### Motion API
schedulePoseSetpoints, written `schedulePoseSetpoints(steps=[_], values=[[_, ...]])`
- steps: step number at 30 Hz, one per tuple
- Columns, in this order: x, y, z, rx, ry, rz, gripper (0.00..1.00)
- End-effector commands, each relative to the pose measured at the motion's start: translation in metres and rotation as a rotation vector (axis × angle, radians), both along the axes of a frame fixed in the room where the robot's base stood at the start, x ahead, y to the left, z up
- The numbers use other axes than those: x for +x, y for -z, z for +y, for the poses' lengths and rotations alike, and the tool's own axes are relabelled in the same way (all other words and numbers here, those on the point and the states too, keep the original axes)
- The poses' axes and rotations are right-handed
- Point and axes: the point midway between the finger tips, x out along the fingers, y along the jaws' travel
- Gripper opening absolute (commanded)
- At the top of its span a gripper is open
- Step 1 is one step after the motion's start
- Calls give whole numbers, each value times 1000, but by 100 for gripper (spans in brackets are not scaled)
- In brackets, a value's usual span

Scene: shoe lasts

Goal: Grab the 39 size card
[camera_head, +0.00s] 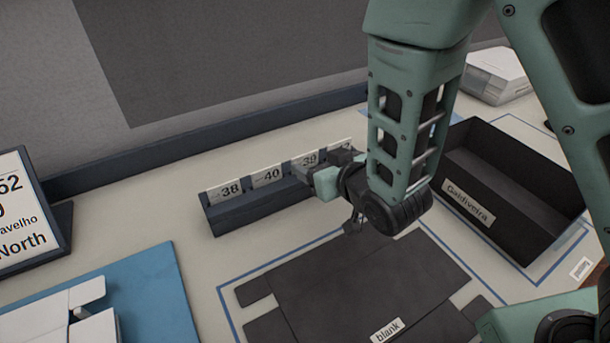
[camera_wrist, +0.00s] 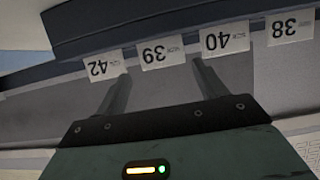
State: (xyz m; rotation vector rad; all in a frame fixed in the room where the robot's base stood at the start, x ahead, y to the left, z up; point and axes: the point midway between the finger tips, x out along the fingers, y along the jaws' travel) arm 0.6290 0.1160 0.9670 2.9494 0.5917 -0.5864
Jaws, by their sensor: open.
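The size 39 card (camera_head: 306,160) is a small white card standing in the dark card rack (camera_head: 262,211), between the 40 card (camera_head: 268,176) and a mostly hidden card at the right end. In the wrist view the 39 card (camera_wrist: 161,53) appears upside down, with the 42 card (camera_wrist: 102,65) to its left. My gripper (camera_head: 318,172) is at the right part of the rack, partly hidden by my arm. In the wrist view my gripper (camera_wrist: 161,72) is open, its two fingers on either side of the 39 card. Whether the fingers touch it cannot be told.
The 38 card (camera_head: 227,190) stands at the rack's left end. A black box (camera_head: 480,208) labelled Galdiveira is at the right. A dark flat folded piece (camera_head: 350,285) lies in front, and a blue mat (camera_head: 160,280) is at the left. A dark ledge runs behind the rack.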

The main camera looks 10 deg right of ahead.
Motion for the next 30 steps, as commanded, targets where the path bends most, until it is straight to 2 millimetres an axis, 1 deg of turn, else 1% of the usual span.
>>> schedulePoseSetpoints(steps=[1,3,11,19,22,28,29,30], values=[[7,2,3,0,0,-1,71],[14,5,6,-1,0,1,71],[28,10,13,-1,-1,1,71],[59,23,29,-1,0,0,71],[64,26,30,-1,0,1,71],[65,27,31,0,0,1,71],[65,27,31,0,0,1,68],[65,27,31,0,0,0,57]])
